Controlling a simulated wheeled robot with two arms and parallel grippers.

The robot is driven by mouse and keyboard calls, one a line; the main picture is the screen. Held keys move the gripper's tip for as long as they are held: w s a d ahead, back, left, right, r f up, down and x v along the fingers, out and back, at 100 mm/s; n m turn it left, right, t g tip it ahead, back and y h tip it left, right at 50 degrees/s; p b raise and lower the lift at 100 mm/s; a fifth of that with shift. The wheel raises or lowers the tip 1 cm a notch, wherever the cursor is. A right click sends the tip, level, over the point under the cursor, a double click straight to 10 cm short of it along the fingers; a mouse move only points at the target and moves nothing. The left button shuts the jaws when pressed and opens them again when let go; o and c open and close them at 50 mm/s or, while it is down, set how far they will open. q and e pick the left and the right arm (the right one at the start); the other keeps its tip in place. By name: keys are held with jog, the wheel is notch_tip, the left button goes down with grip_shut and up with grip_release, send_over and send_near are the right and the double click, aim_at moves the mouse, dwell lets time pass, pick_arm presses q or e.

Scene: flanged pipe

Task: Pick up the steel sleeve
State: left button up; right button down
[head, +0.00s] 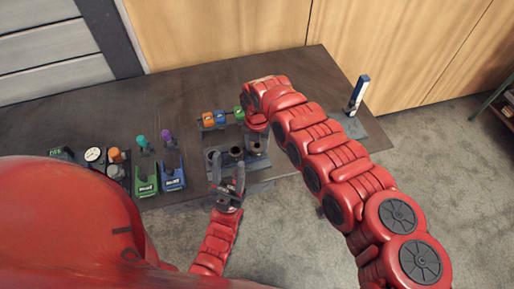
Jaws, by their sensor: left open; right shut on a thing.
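My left gripper (229,172) is open, its fingers pointing up the picture at the front edge of the table, near a dark stand. The stand (258,163) carries a row of short dark round parts (236,153). I cannot tell whether one of them is the steel sleeve. My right arm reaches in from the right, and its wrist (257,120) bends down just behind the stand. Its fingertips and what they hold are hidden or too small to make out.
A rack with orange, blue and green blocks (220,117) stands behind the stand. Green (146,183) and blue (173,175) tool holders stand to the left, beside a gauge (95,155). A blue and white upright thing (358,93) stands at the right. The table's back left (120,112) is clear.

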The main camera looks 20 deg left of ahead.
jog(key=shift+w+r, duration=0.1)
jog(key=shift+r, duration=0.05)
notch_tip(320, 180, up, 15)
jog(key=b, duration=0.2)
dwell(0.6)
